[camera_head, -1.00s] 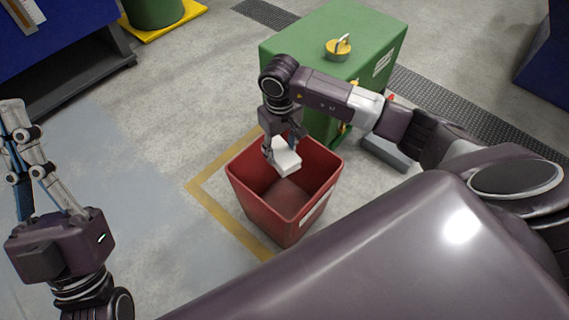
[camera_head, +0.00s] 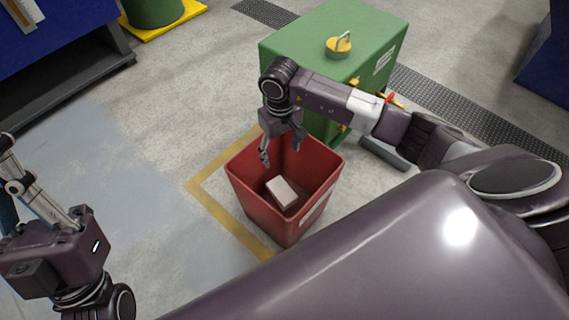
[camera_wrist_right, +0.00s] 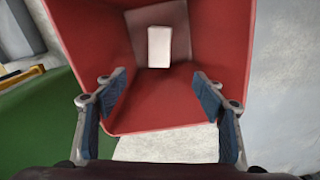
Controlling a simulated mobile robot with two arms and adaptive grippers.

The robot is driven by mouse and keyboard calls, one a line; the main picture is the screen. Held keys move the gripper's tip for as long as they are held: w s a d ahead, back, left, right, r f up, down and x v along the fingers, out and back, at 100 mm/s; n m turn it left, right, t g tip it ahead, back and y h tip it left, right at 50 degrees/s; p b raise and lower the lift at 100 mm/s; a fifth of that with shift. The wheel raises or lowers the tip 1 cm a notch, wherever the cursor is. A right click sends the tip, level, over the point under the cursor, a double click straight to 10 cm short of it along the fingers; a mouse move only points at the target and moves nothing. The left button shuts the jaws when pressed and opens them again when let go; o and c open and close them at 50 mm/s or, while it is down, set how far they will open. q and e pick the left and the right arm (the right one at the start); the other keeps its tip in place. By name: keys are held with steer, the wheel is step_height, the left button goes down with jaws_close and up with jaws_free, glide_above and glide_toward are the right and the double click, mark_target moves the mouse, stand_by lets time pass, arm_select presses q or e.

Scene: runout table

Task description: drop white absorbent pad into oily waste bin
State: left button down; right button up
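The white absorbent pad (camera_head: 283,191) lies inside the red bin (camera_head: 262,209), low down near its floor. In the right wrist view the pad (camera_wrist_right: 159,47) shows as a pale block inside the red bin (camera_wrist_right: 165,106). My right gripper (camera_head: 281,152) is open and empty above the bin's far side, with its fingers spread apart in the right wrist view (camera_wrist_right: 160,104). My left gripper (camera_head: 8,190) is at the left edge of the head view, partly cut off, with its fingers only partly visible.
A green cabinet (camera_head: 309,45) with a yellow-based handle object (camera_head: 340,46) on top stands just behind the bin. Yellow floor tape (camera_head: 222,209) runs left of the bin. A blue bench (camera_head: 75,33) is at top left. The floor at left is clear.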

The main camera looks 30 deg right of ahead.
steer(key=shift+r, duration=0.1)
step_height(320, 180, up, 12)
stand_by(0.5)
stand_by(0.5)
